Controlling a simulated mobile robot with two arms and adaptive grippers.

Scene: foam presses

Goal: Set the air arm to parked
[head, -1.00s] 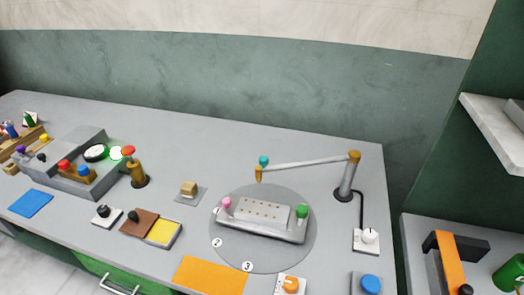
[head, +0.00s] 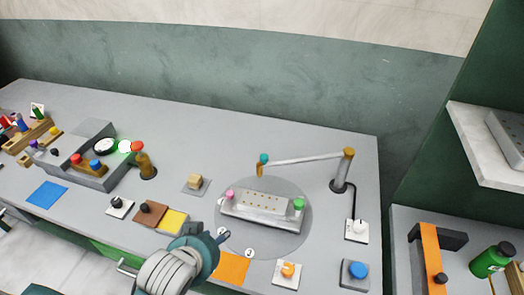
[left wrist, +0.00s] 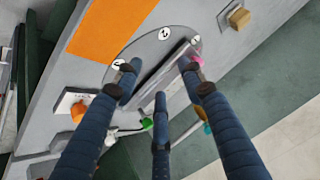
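The air arm (head: 305,161) is a thin grey bar on a post (head: 341,172) with a brass top. It reaches left from the post, and its brass nozzle with a teal knob (head: 263,158) hangs near the far edge of the round turntable (head: 290,248). In the left wrist view the teal knob (left wrist: 207,128) shows partly behind a finger. My left gripper (head: 222,235) is in front of the turntable's left side, apart from the air arm. In the left wrist view its blue fingers (left wrist: 160,80) are spread with nothing held. My right gripper is not in view.
A silver mould (head: 262,212) with pink and green knobs sits on the turntable. A white dial (head: 359,227) is cabled to the post. An orange knob (head: 288,270) and a blue button (head: 356,270) stand at the front. The bench behind the air arm is clear.

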